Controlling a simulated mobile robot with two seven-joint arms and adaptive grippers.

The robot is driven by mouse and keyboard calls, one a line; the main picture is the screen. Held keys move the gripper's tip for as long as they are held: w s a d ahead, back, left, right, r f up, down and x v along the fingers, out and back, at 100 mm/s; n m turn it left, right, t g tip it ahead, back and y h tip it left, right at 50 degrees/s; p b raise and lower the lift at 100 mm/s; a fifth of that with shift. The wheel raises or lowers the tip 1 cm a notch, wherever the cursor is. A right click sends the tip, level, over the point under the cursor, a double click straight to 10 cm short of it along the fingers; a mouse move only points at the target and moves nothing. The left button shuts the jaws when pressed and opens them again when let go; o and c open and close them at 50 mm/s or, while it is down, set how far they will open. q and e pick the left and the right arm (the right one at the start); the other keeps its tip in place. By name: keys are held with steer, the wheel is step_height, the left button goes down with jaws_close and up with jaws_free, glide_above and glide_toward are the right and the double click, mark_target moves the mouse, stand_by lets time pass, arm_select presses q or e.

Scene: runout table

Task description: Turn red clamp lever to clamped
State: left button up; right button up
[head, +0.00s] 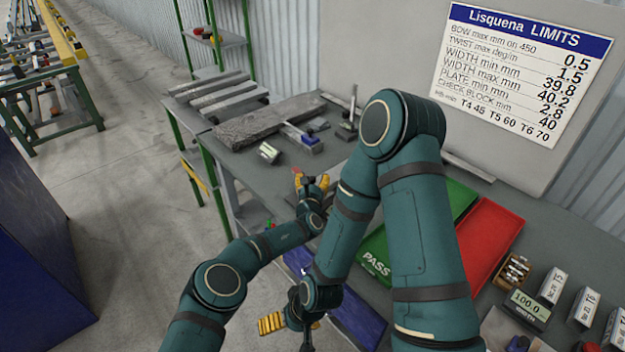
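A small red part (297,170), which may be the red clamp lever's tip, shows just beyond my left gripper (311,183). The rest of the lever and its clamp are hidden or too small to make out, so I cannot tell the lever's position. My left gripper is over the grey table, its yellow-orange fingertips apart with something dark between or behind them. I cannot tell whether it touches the red part. My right gripper (286,325) hangs low at the bottom centre, a yellow pad showing at its left; its opening is unclear.
A green PASS tray (375,262) and red tray (488,240) lie right, partly behind my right arm. Dark bars, a small gauge (269,152) and measuring tools lie on the table's far part (243,172). Blocks and a display (528,308) stand at lower right.

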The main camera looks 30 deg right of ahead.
arm_select(q)
steer(key=shift+a, duration=0.15)
steer(key=shift+v, duration=5.95)
